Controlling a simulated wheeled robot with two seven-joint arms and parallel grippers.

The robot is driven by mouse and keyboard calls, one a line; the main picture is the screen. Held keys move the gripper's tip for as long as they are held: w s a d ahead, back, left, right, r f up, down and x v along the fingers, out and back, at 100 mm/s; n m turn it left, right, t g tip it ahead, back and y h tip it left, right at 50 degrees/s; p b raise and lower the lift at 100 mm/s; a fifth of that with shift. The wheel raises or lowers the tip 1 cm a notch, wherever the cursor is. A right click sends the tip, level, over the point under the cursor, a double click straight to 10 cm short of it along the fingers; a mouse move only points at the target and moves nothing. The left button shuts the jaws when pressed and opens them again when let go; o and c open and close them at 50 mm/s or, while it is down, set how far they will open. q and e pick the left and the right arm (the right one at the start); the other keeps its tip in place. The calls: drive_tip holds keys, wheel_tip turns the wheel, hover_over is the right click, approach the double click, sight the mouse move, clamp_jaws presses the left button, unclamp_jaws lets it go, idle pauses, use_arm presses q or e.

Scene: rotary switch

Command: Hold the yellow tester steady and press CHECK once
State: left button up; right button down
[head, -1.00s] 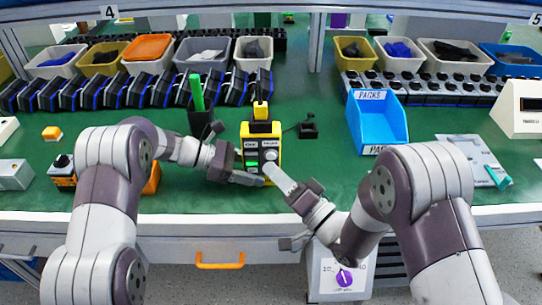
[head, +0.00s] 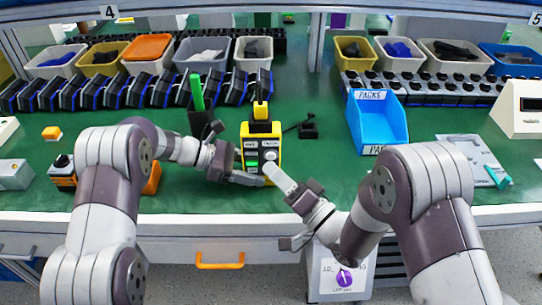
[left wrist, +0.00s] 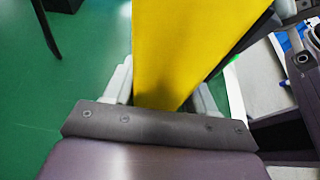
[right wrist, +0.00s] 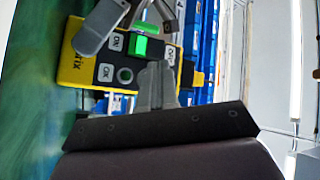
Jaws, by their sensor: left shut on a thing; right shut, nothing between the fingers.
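The yellow tester (head: 276,142) stands upright on the green bench, its black-and-yellow front towards me. My left gripper (head: 250,178) is shut on the tester's lower part; the left wrist view shows the yellow body (left wrist: 190,50) between its fingers. My right gripper (head: 270,170) is shut and empty, its fingertips close in front of the tester's lower right front. The right wrist view shows the tester's front (right wrist: 80,68) with small labels, a round button (right wrist: 125,75) and a bright green part (right wrist: 140,47). The right fingertips hide part of the front. I cannot tell whether they touch it.
A dark cup with a green stick (head: 197,92) stands behind and left of the tester. A small black object (head: 308,129) and a blue PACKS bin (head: 376,125) lie to the right.

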idle(0.7)
drive_tip(key=shift+w, duration=0.4)
drive_tip(key=shift+w, duration=0.45)
idle(0.4)
drive_tip(key=shift+s, duration=0.9)
drive_tip(key=s, duration=0.5)
idle(0.3)
idle(0.4)
